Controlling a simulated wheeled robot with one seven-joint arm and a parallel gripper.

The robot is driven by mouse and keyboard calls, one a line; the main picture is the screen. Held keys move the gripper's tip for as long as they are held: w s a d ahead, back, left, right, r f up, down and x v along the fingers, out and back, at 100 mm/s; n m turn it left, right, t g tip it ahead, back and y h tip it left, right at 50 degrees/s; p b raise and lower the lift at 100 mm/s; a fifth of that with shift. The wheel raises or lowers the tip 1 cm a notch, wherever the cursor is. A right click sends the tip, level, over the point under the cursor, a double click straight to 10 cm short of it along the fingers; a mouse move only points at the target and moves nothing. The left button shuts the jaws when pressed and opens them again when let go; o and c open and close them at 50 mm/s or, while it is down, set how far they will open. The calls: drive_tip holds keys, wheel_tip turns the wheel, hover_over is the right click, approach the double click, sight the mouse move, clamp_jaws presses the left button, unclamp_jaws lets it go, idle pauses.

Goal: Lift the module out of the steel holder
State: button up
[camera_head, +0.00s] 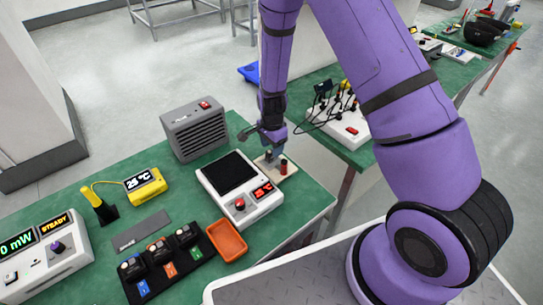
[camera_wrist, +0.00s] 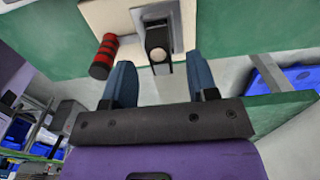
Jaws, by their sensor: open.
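My gripper (camera_wrist: 160,82) is open, with its two blue fingers apart and nothing between their tips. In the wrist view, the dark module (camera_wrist: 158,38) with a pale round face stands in the steel holder (camera_wrist: 136,20), just beyond the fingertips and roughly centred between them. The holder is fixed on a beige board (camera_wrist: 100,14). In the head view, my gripper (camera_head: 268,150) is low over this board at the table's right side. The module and holder are mostly hidden there by my gripper.
A red and black cylinder (camera_wrist: 104,56) is on the board, left of the holder in the wrist view. A white hot plate device (camera_head: 240,190) stands close beside the board. A grey heater box (camera_head: 194,128), an orange tray (camera_head: 227,240) and a black rack (camera_head: 165,262) with small modules share the green table.

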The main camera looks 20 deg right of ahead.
sight(271, 151)
drive_tip(key=shift+a+f, duration=0.1)
drive_tip(key=shift+f, duration=1.4)
clamp_jaws()
